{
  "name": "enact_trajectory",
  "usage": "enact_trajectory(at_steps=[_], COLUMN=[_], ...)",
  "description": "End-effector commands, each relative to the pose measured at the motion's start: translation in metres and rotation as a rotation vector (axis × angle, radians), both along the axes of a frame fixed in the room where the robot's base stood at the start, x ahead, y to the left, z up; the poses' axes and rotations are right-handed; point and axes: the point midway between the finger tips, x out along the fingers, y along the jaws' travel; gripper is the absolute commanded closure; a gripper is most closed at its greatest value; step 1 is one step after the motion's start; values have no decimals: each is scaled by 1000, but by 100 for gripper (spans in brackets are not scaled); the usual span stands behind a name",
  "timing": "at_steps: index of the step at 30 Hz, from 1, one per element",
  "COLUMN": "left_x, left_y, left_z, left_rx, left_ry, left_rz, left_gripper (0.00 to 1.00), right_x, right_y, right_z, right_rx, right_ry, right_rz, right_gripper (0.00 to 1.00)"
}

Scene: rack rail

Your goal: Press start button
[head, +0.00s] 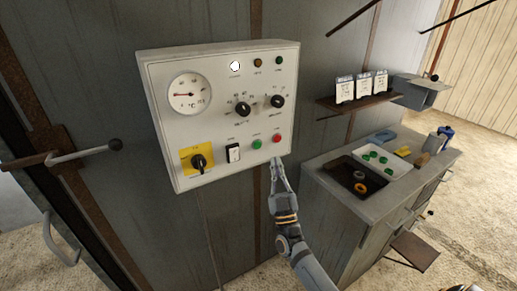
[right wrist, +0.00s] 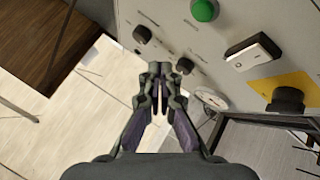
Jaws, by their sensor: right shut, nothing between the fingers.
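A white control panel (head: 215,115) is fixed to a grey metal wall. On its lower right are a green button (head: 256,144) and a red button (head: 277,138); their labels are too small to read. The green button also shows large at the top of the right wrist view (right wrist: 204,10). My right gripper (head: 278,159) is shut and empty, its fingertips at the panel's lower right edge, just below the red button. I cannot tell whether it touches the panel. In the right wrist view its fingertips (right wrist: 171,70) are apart from the green button. My left gripper is not in view.
The panel also carries a dial gauge (head: 190,93), two black knobs, a rocker switch (head: 233,153) and a yellow-backed rotary switch (head: 198,161). A grey cabinet (head: 330,196) with trays stands at right, below a shelf (head: 362,102). A lever (head: 85,153) sticks out at left.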

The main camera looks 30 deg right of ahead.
Motion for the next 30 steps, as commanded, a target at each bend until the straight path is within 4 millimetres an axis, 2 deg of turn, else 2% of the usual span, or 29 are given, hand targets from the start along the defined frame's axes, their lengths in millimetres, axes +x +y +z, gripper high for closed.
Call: enact_trajectory(at_steps=[1,6,15,30], left_x=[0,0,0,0], left_y=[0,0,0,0], left_z=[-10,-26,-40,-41], left_rx=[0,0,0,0], left_ry=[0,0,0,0], left_rz=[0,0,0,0], left_gripper=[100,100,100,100], right_x=[7,33,64,69], right_y=[1,3,5,6], right_z=[-4,-5,-2,0], right_rx=[0,0,0,-1], right_ry=[-4,-3,0,0], right_rz=[0,1,0,1], right_gripper=[100,100,100,100])
